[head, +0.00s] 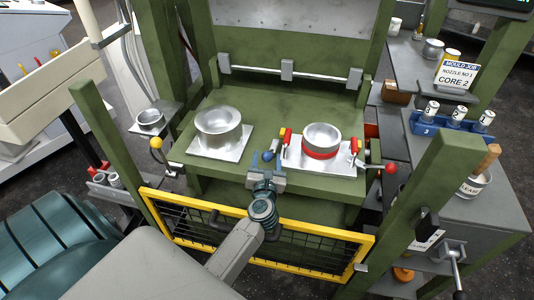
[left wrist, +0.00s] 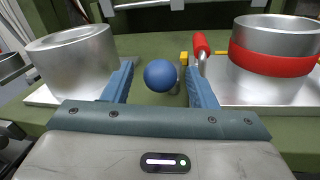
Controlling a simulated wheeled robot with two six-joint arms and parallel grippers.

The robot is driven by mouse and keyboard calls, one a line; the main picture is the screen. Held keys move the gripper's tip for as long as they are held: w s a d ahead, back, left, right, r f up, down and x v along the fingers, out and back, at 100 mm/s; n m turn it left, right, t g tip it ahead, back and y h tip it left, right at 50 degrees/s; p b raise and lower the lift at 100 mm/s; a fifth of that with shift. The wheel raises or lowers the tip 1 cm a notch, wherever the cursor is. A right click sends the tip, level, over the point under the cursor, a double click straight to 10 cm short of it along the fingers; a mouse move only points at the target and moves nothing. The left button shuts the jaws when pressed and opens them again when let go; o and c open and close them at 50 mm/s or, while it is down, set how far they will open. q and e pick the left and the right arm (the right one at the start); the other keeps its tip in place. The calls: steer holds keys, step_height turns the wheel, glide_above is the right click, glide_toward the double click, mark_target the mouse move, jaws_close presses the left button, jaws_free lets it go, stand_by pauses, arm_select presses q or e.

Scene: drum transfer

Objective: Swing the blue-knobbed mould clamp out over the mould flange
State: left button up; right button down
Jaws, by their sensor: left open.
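The blue knob (head: 268,156) of the mould clamp stands at the front of the green press table, between the two plates. In the left wrist view the blue knob (left wrist: 160,75) shows between the two fingers of my left gripper (left wrist: 158,84). The fingers are open, with gaps on both sides of the knob. In the head view my left gripper (head: 266,168) reaches over the yellow-framed guard. The clamp's arm is mostly hidden. A metal mould with a red band (head: 321,153) sits on the right plate (head: 295,155). My right gripper is not in view.
A wide metal drum (head: 218,128) stands on the left plate (head: 240,146). Red-handled toggle clamps (head: 286,137) flank the banded mould. A yellow ball lever (head: 156,143) and a red ball lever (head: 391,167) stand at the table's sides. The yellow-framed guard (head: 310,235) crosses in front.

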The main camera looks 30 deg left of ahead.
arm_select(q)
steer(key=shift+w+a, duration=0.4)
steer(key=shift+w, duration=0.3)
steer(key=c, duration=0.5)
jaws_close()
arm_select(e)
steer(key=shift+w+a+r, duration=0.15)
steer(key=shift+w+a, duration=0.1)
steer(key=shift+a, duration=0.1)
